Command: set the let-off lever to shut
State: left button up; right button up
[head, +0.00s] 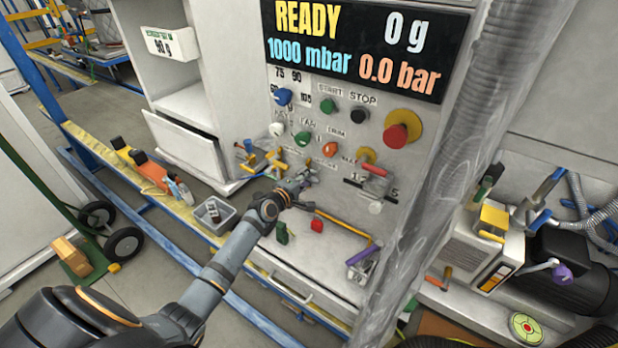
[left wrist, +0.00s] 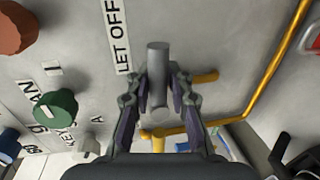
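In the left wrist view the LET OFF label (left wrist: 118,35) runs along the panel. Beside it a thick grey bar (left wrist: 158,60), seemingly part of the let-off valve, stands between the fingers of my left gripper (left wrist: 157,82). A short yellow bar (left wrist: 206,76) shows behind the right finger; I cannot tell how it joins the grey bar. The fingers are spread, one on each side of the grey bar; contact is not clear. In the head view my left gripper (head: 296,186) is at the lower panel and hides the valve. My right gripper is not in view.
A yellow pipe (left wrist: 262,88) runs close to the right of the gripper. A green knob (left wrist: 56,108) and an orange knob (left wrist: 14,28) are to its left.

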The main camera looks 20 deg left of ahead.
pick_arm(q)
jog(key=o, duration=0.4)
jog(key=shift+s+a, duration=0.1)
jog(key=shift+s, duration=0.1)
jog(key=shift+w, duration=0.1)
jog(key=v, duration=1.2)
jog(key=shift+f, duration=0.1)
